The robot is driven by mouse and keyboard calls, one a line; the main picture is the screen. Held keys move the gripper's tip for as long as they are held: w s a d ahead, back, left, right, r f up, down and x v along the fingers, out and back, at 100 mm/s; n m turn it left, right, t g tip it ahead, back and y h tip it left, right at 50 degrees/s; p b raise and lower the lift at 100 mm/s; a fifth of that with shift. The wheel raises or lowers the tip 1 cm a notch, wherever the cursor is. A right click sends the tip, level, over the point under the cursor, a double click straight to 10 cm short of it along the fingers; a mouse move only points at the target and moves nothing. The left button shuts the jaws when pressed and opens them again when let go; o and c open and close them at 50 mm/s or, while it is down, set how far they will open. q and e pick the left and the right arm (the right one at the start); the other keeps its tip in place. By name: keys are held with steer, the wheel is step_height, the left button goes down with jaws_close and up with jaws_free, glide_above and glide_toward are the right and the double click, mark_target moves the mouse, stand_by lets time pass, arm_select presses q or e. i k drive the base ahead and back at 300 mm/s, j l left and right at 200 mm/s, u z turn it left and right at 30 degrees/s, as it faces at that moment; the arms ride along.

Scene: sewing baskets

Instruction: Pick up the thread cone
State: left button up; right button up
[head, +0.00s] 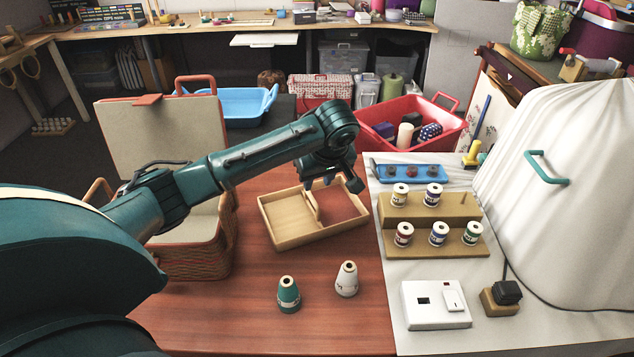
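Two thread cones stand upright on the reddish wooden table: a green one (288,295) and a white one (347,280) to its right. My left gripper (332,186) is behind and above them, over the wooden divided tray (285,242). Its fingers look spread apart with nothing between them. It is apart from both cones. My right gripper is not in view.
A wicker basket (205,262) with its lid raised stands at left under my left arm. At right, a pale mat (385,275) bears a wooden rack (460,240) of several spools and a white box (435,306). A red bin (450,118) stands behind. The table's front is clear.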

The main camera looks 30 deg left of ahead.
mark_target(347, 283)
steer(key=k, duration=1)
